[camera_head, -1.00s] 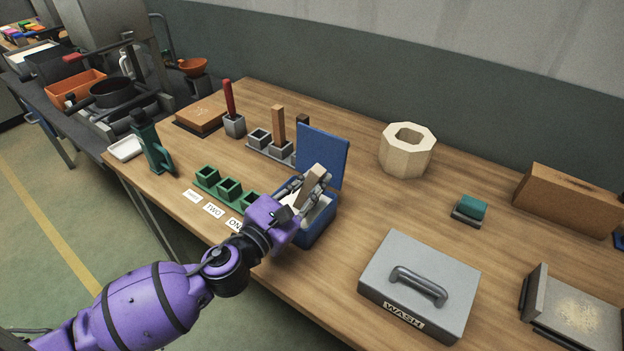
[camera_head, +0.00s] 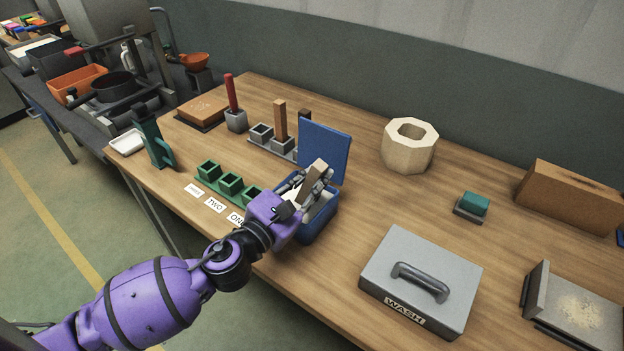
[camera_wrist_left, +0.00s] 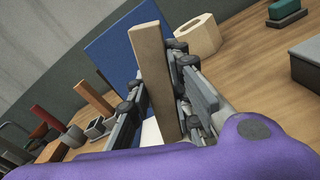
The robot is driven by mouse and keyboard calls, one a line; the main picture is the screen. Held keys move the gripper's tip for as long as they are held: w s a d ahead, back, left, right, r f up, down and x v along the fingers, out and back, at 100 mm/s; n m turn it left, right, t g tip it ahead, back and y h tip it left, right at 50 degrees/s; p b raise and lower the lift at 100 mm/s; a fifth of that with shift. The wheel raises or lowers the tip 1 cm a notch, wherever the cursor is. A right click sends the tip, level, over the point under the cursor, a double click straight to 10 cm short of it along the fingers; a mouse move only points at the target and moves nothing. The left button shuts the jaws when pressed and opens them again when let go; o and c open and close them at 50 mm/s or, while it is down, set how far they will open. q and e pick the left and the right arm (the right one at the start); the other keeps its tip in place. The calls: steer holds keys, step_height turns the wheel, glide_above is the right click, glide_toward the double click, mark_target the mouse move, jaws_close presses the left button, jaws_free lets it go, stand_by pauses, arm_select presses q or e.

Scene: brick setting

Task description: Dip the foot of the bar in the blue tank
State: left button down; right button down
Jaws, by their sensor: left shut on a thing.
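My left gripper (camera_head: 308,187) is shut on a pale wooden bar (camera_head: 313,184), which stands tilted between its fingers. The bar also shows in the left wrist view (camera_wrist_left: 152,80), with its upper part above the fingers. The blue tank (camera_head: 321,224) is on the table with its blue lid (camera_head: 325,151) standing open behind it. The gripper and bar are over the tank's opening. The bar's foot is hidden by the gripper and the tank, so I cannot tell how deep it is. My right gripper is not in view.
A grey box marked WASH (camera_head: 420,279) stands to the right of the tank. Green sockets (camera_head: 230,184) with number labels are to its left. A grey holder (camera_head: 273,143) with upright bars is behind. Table between the tank and the octagonal block (camera_head: 408,147) is clear.

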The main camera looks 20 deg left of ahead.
mark_target(312, 167)
arm_select(q)
steer(key=shift+f, duration=0.35)
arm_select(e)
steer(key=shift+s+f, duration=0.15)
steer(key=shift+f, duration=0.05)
arm_select(q)
steer(key=shift+s+f, duration=0.1)
steer(key=shift+f, duration=0.2)
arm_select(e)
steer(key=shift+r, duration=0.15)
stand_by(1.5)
